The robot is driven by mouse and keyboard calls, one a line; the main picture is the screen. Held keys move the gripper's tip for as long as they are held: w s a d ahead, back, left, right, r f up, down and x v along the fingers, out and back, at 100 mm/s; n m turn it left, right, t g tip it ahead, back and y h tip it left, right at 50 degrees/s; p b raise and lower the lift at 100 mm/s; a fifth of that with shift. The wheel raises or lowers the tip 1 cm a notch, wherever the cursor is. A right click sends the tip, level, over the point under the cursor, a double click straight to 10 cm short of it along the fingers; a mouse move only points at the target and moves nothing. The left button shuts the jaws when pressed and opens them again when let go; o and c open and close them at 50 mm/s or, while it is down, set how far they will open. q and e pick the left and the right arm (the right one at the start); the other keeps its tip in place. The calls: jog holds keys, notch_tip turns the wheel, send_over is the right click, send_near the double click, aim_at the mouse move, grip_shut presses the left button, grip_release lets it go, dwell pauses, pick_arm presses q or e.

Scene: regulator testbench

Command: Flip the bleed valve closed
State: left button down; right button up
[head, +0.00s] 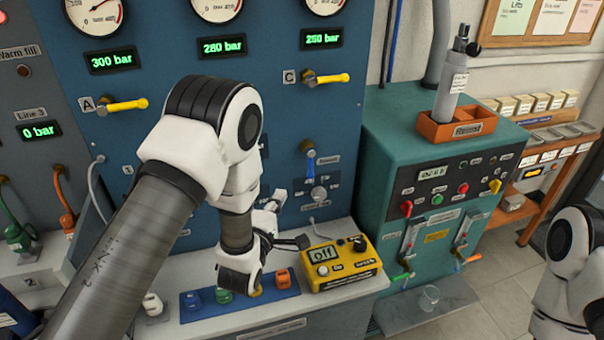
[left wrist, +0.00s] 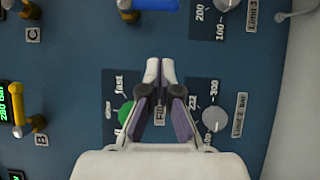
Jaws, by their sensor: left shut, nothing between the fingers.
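A valve with a brass body and a blue lever (head: 311,165) is on the blue panel, below yellow lever C. Its lever hangs down; the small label beside it is too blurred to read. Part of the blue lever (left wrist: 155,4) also shows at the top edge of the left wrist view. My left gripper (head: 280,196) is in front of the panel, lower and left of the blue lever and apart from it. In the left wrist view the gripper (left wrist: 160,75) is shut and empty, in front of a label reading "Fill". My right gripper is out of view.
A green knob (left wrist: 125,113) and a grey limit knob (left wrist: 215,118) flank my left fingers. Another grey knob (head: 318,193) is below the blue lever. A yellow box (head: 340,264) reading "Off" stands on the ledge. A teal cabinet (head: 385,140) is at the right.

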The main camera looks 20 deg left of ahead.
aim_at(311, 165)
pick_arm(q)
jog(key=w+d+p, duration=0.3)
jog(key=w, duration=0.6)
jog(key=shift+r+p, duration=0.15)
jog(key=shift+p, duration=0.2)
jog(key=shift+w+a, duration=0.1)
jog(key=shift+a, duration=0.05)
